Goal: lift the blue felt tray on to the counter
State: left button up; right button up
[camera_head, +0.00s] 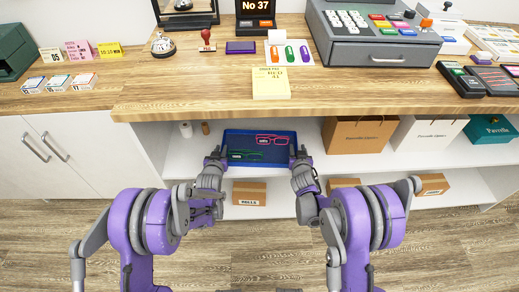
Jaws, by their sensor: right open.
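The blue felt tray (276,134) lies on the upper white shelf under the counter. Red-framed glasses (272,140) and green-framed glasses (246,155) lie in it. My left gripper (215,156) is at the tray's left end; its fingers are small here, and I cannot tell whether they close on the tray wall. My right gripper (298,154) is open at the tray's right end, close to its edge. The wooden counter (190,92) is above and behind the tray. My grippers hide parts of the tray's two ends.
A brown paper bag (358,136) stands on the shelf right of the tray. A cardboard box (249,193) lies on the lower shelf.

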pick_arm(q)
jog(key=shift+x, duration=0.9)
pick_arm(e)
jog(key=shift+x, duration=0.85)
pick_arm(q)
grip_shut()
pick_arm(e)
jog(key=c, duration=0.4)
grip_shut()
